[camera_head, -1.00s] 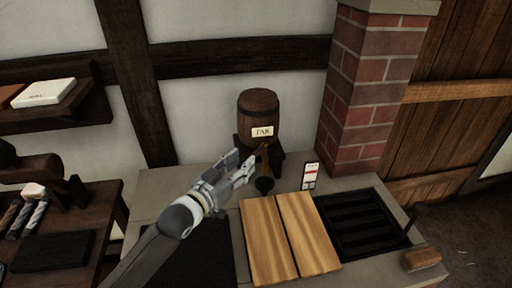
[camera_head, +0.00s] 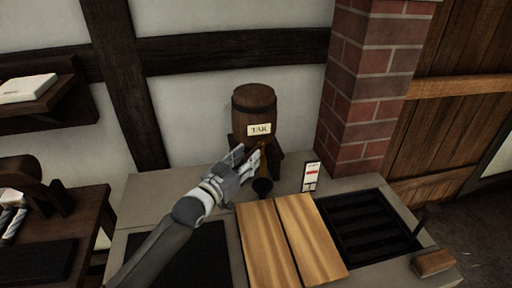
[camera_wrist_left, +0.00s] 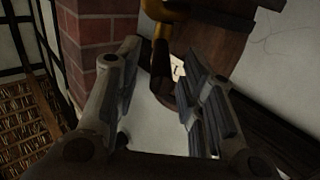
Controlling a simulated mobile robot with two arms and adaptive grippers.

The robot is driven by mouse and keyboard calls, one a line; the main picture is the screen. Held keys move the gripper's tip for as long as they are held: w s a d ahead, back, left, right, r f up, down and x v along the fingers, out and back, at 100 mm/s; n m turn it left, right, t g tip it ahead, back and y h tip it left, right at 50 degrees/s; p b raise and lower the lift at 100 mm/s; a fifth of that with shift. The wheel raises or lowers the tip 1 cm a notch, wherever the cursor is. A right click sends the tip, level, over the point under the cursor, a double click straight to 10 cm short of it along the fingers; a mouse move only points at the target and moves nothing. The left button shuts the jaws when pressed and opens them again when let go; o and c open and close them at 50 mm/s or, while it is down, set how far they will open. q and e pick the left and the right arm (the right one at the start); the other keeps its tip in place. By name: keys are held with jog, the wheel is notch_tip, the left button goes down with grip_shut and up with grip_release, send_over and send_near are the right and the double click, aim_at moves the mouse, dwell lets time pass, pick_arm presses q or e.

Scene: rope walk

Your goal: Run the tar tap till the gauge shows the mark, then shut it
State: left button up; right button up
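The wooden barrel (camera_head: 255,112) labelled TAR stands on a dark stand at the back of the bench. Its brass tap (camera_head: 261,150) points down at the front, above a small black cup (camera_head: 262,187). The tap also shows in the left wrist view (camera_wrist_left: 160,45), at the top between my fingers. My left gripper (camera_head: 250,160) is open beside the tap, with nothing held; I cannot tell whether it touches the tap. A white gauge card (camera_head: 311,176) with a red band stands right of the cup; its reading is too small to tell. My right gripper is out of view.
Two wooden boards (camera_head: 288,240) lie on the bench in front of the cup. A black grate (camera_head: 365,226) is to their right, beside a brick pillar (camera_head: 365,90). A wooden block (camera_head: 433,262) sits at the right edge. Shelves stand at the left.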

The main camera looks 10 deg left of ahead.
aim_at(259, 145)
pick_arm(q)
jog(key=shift+p+x, duration=0.3)
jog(key=shift+x, duration=2.45)
jog(key=shift+c, duration=0.2)
grip_shut()
